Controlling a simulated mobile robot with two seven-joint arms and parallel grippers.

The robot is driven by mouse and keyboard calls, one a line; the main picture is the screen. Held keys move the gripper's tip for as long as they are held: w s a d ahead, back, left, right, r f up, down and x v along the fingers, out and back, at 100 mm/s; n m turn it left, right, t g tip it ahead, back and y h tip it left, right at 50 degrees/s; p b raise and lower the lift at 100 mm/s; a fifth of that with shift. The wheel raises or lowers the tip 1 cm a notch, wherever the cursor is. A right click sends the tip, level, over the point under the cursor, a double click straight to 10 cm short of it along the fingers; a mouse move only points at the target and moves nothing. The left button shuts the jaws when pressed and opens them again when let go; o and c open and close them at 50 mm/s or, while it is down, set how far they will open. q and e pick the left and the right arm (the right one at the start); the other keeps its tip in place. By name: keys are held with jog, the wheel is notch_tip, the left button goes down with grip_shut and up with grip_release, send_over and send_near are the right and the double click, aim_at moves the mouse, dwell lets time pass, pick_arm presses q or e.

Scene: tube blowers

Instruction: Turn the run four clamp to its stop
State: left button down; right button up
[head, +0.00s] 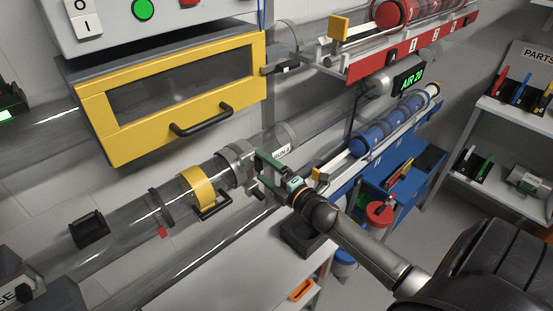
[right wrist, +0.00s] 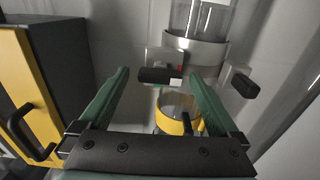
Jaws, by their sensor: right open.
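A grey metal clamp collar (head: 236,160) sits around the clear tube in the head view. It also shows at the top of the right wrist view (right wrist: 195,50). A black clamp handle (right wrist: 160,76) with a pale tag stands out in front of it, and a second black piece (right wrist: 244,86) is to the right. My right gripper (head: 258,162) is at the clamp, open, with green fingers. In the wrist view the handle appears between the fingertips; I cannot tell whether they touch it. The tube's label (head: 282,153) is only partly readable. My left gripper is not in view.
A yellow-framed cabinet (head: 93,125) with a black handle is close on the left. A yellow sleeve (head: 201,186) with a black handle is on the same tube. A blue rack (head: 372,143) and red rack (head: 400,47) are to the right. A pale bench (head: 225,268) lies below.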

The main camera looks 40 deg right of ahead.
jog(key=s+b, duration=0.1)
jog(key=s, duration=1.1)
jog(key=shift+d, duration=0.45)
